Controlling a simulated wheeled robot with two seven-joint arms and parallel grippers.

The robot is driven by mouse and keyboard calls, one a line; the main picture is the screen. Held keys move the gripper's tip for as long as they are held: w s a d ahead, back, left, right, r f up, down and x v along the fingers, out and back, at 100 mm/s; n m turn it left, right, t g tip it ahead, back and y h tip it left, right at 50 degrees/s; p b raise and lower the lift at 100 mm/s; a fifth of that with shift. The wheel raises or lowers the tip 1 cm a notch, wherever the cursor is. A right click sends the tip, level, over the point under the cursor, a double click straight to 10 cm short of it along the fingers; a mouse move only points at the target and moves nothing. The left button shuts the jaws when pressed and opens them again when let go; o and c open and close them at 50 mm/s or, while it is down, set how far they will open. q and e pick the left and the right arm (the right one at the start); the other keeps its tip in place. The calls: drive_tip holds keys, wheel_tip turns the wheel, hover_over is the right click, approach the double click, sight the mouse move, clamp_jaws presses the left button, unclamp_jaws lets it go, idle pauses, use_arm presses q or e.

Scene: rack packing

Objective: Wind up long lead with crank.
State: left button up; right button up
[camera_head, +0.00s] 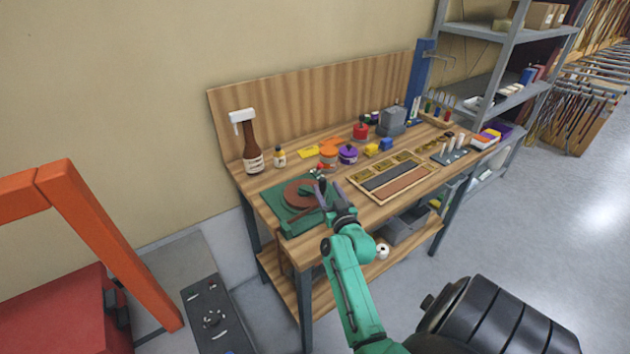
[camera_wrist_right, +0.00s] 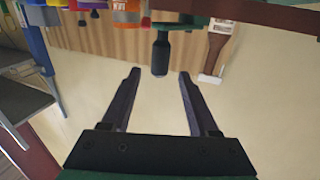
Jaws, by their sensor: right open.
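A brown round reel (camera_head: 298,195) sits on a green base (camera_head: 288,220) at the front left of the wooden workbench. A dark upright crank handle (camera_head: 322,184) stands at the reel's right side. My right gripper (camera_head: 331,192) is at this handle, open and empty. In the right wrist view, which is upside down, the black handle (camera_wrist_right: 160,55) lies in line with the gap between my open fingers (camera_wrist_right: 159,76), at about the fingertips. It appears clear of both fingers. The lead cannot be made out. My left gripper is not in view.
Tape rolls, including a purple one (camera_head: 348,154), stand behind the reel. A wooden tray (camera_head: 358,192) lies to the right. A grey shelf rack (camera_head: 480,60) is beyond the bench.

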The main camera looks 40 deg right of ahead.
sight(321, 179)
drive_tip(key=x, duration=0.2)
drive_tip(key=b+x, duration=0.1)
drive_tip(key=x, duration=0.1)
drive_tip(key=f+b+x, duration=0.1)
drive_tip(key=x, duration=0.1)
drive_tip(key=shift+w+d, duration=0.2)
drive_tip(key=shift+w, duration=0.1)
drive_tip(key=shift+w+d+r+b, duration=0.1)
drive_tip(key=shift+w+r+b, duration=0.2)
drive_tip(key=shift+w, duration=0.05)
drive_tip(key=shift+r, duration=0.1)
clamp_jaws()
idle(0.5)
